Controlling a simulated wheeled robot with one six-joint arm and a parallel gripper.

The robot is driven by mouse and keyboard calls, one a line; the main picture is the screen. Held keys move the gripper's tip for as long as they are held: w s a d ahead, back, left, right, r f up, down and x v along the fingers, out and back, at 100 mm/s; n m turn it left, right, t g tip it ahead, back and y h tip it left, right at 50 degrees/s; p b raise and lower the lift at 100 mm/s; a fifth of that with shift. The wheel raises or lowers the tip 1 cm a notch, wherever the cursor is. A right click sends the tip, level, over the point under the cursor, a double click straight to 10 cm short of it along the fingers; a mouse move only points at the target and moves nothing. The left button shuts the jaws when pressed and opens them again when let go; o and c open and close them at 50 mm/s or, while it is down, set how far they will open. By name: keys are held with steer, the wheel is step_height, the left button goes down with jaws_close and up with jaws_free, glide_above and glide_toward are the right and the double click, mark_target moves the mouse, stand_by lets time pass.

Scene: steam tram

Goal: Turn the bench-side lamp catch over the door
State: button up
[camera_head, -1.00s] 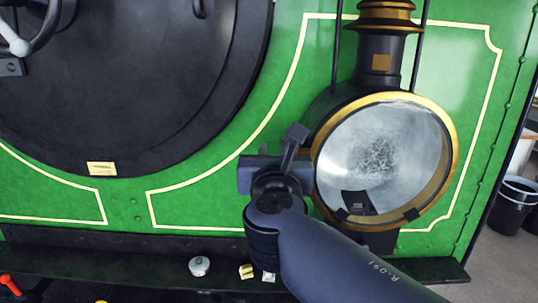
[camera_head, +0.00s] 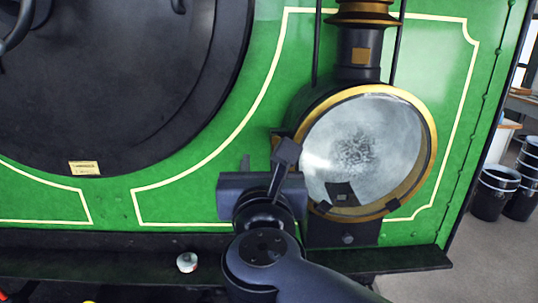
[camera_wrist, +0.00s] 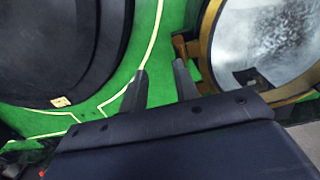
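The round lamp (camera_head: 427,160) has a gold-rimmed glass door and sits on the green tram front. A dark lug (camera_wrist: 180,46) stands at the rim's left side. I cannot tell which of these is the bench-side catch, nor its position. My gripper (camera_head: 265,160) is left of the lamp, its two fingers apart and empty. The wrist view shows the fingers (camera_wrist: 160,82) open, with the right fingertip near the rim and green panel between them.
A dark ledge (camera_head: 130,262) runs below the lamp and carries a small round tin (camera_head: 187,262). A big dark round door (camera_head: 110,90) is at the left. Black buckets (camera_head: 493,190) stand on the floor at the right, near a bench (camera_head: 522,104).

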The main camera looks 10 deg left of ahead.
steer(key=shift+v, duration=2.5)
steer(key=shift+p, duration=0.3)
steer(key=b+v, duration=0.2)
steer(key=v, duration=0.9)
